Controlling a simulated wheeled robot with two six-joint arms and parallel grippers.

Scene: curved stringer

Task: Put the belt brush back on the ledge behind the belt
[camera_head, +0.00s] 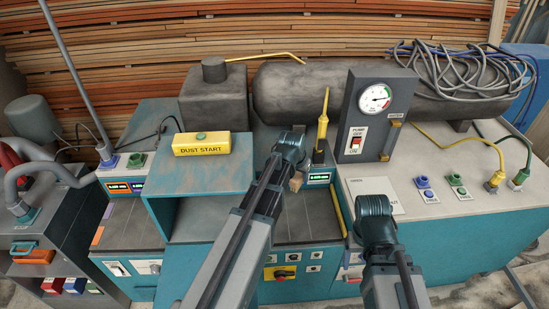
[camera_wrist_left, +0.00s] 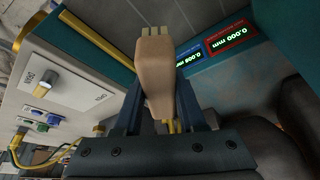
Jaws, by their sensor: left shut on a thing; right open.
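My left gripper (camera_wrist_left: 155,108) is shut on the belt brush (camera_wrist_left: 153,62), which has a tan wooden body and pale bristle tufts at its end. In the head view the brush (camera_head: 296,182) shows as a small tan piece just below the left gripper (camera_head: 292,160), above the grey machine top. The arm hides much of what lies under it. My right gripper (camera_head: 375,212) is open and empty over the front right of the machine; its fingers are mostly hidden. I cannot clearly make out the ledge behind the belt.
A teal hood with a yellow dust start box (camera_head: 201,143) stands left of the left arm. A yellow-handled tool (camera_head: 322,127) stands upright close to the left gripper, by a small display (camera_head: 319,178). A gauge panel (camera_head: 374,115) rises at right.

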